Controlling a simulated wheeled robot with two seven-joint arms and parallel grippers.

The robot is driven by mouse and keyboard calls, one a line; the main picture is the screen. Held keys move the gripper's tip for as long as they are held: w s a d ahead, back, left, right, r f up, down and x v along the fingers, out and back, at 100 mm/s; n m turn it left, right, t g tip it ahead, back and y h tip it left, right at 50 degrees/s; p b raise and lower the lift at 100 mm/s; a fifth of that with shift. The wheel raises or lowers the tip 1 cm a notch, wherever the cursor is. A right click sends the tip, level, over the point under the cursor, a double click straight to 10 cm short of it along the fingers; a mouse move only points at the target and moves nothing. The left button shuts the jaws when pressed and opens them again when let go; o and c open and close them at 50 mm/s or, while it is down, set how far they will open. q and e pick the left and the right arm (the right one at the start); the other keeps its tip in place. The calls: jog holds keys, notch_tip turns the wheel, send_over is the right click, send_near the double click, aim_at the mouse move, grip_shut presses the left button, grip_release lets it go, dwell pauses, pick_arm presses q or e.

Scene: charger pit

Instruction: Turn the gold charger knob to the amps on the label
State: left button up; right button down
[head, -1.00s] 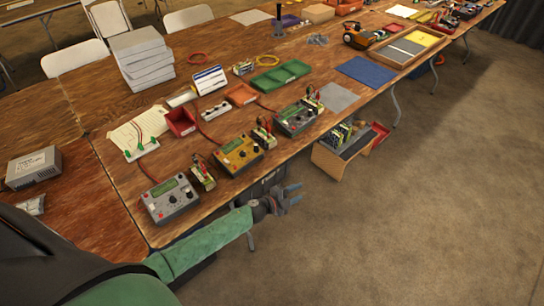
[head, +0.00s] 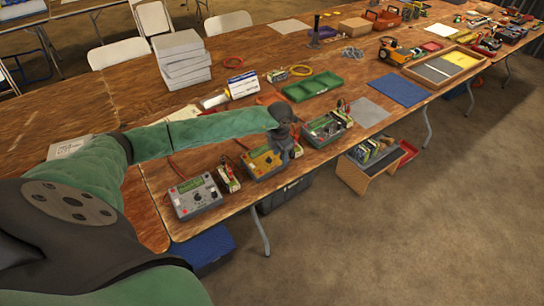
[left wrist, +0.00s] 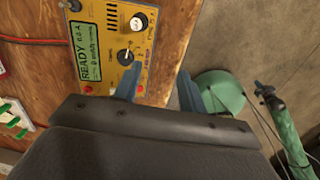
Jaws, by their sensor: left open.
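The gold charger (head: 256,165) sits near the table's front edge between two grey chargers, partly hidden by my left gripper (head: 290,148) in the head view. In the left wrist view the gold charger (left wrist: 106,18) shows a green display (left wrist: 89,43) that appears to read READY 0.5 A. It has a black knob (left wrist: 125,56) beside the display and a pale-topped knob (left wrist: 137,23) farther up. My left gripper (left wrist: 158,84) is open and empty. Its left finger is close to the black knob; contact cannot be told. My right gripper (left wrist: 265,93) appears small, its jaws unclear.
Grey chargers (head: 196,197) (head: 325,128) stand on either side. A battery pack (head: 228,178) with leads stands between the left grey charger and the gold one.

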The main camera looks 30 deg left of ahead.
aim_at(269, 158)
pick_arm(q)
jog(key=a+r+y, duration=0.2)
jog(key=a, duration=0.2)
jog(key=f+p, duration=0.1)
jog(key=f, duration=0.1)
jog(key=f+p, duration=0.1)
jog(key=f, duration=0.1)
jog(key=w+a+f+p, duration=0.1)
jog(key=f, duration=0.2)
jog(key=shift+a+f+p, duration=0.1)
jog(key=shift+p, duration=0.25)
pick_arm(e)
jog(key=s+d+f, duration=0.1)
jog(key=s+f, duration=0.2)
jog(key=s, duration=0.5)
jog(key=shift+d, duration=0.25)
pick_arm(q)
grip_shut()
